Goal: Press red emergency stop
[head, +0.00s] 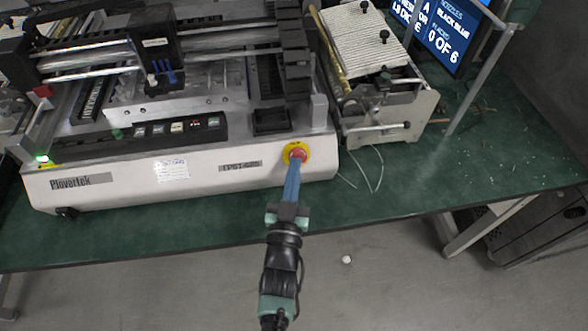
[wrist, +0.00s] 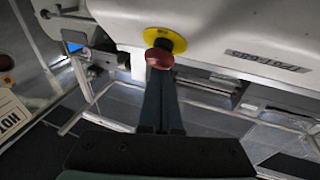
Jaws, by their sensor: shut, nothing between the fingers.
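The red emergency stop (head: 298,154) is a round button on a yellow ring on the front of a white pick-and-place machine (head: 110,185), near its right end. In the wrist view the red button (wrist: 159,58) stands out from its yellow ring (wrist: 172,38). My gripper (head: 294,168) is shut and empty, its blue fingers pointing at the button. In the wrist view the shut fingertips (wrist: 160,75) sit right at the button's lower edge. They look very close to it or touching; I cannot tell which.
Thin wires (head: 372,170) lie on the table. A small white ball (head: 346,260) is on the floor.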

